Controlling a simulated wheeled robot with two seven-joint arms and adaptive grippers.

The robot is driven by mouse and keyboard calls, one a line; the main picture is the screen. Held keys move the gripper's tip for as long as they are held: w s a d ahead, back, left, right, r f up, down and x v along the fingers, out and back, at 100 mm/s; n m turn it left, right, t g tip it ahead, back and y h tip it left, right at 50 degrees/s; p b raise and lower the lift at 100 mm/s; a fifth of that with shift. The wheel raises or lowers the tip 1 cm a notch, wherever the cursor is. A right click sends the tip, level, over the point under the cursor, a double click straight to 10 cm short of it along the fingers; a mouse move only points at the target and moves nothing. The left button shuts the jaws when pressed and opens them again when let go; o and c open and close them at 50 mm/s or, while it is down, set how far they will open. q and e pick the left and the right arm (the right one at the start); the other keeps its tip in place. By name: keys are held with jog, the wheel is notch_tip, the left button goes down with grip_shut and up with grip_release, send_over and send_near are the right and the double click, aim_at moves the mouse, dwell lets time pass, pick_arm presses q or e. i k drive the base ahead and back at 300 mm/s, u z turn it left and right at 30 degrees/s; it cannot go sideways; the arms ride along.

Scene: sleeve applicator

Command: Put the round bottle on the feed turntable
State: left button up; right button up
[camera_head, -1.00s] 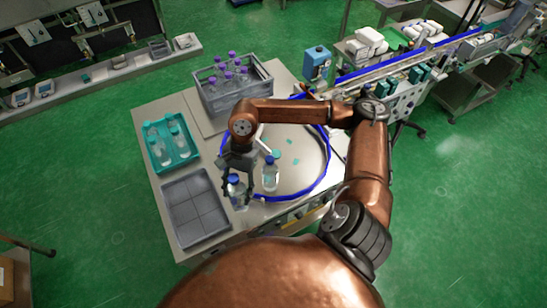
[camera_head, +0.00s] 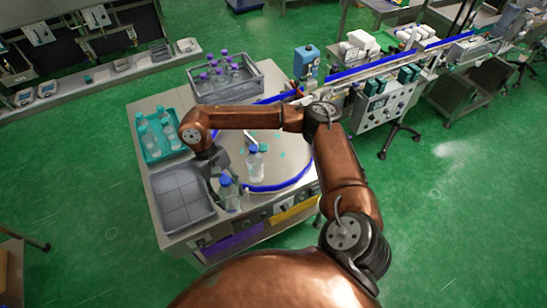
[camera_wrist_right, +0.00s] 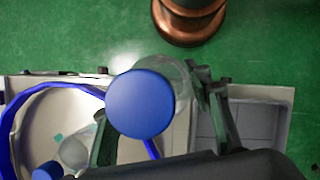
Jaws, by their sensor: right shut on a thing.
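The round bottle (camera_head: 230,198) is clear with a blue cap. My right gripper (camera_head: 217,180) is shut on it, at the front of the table between the grey tray and the turntable. In the right wrist view its blue cap (camera_wrist_right: 140,104) shows large between the two fingers of the right gripper (camera_wrist_right: 163,125). The feed turntable (camera_head: 284,172) is a pale disc with a blue rim, just right of the held bottle. Another clear blue-capped bottle (camera_head: 256,165) stands on the turntable; its cap (camera_wrist_right: 46,172) shows at lower left in the wrist view. My left gripper is out of view.
An empty grey divided tray (camera_head: 182,196) lies left of the gripper. A teal tray (camera_head: 158,156) with bottles stands behind it. A grey crate (camera_head: 222,96) of purple-capped bottles is at the back. A blue-edged conveyor (camera_head: 385,59) runs off to the right.

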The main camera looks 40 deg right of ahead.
aim_at(283, 162)
jog(key=z, duration=1.25)
jog(key=i, duration=0.85)
jog(key=u, duration=0.05)
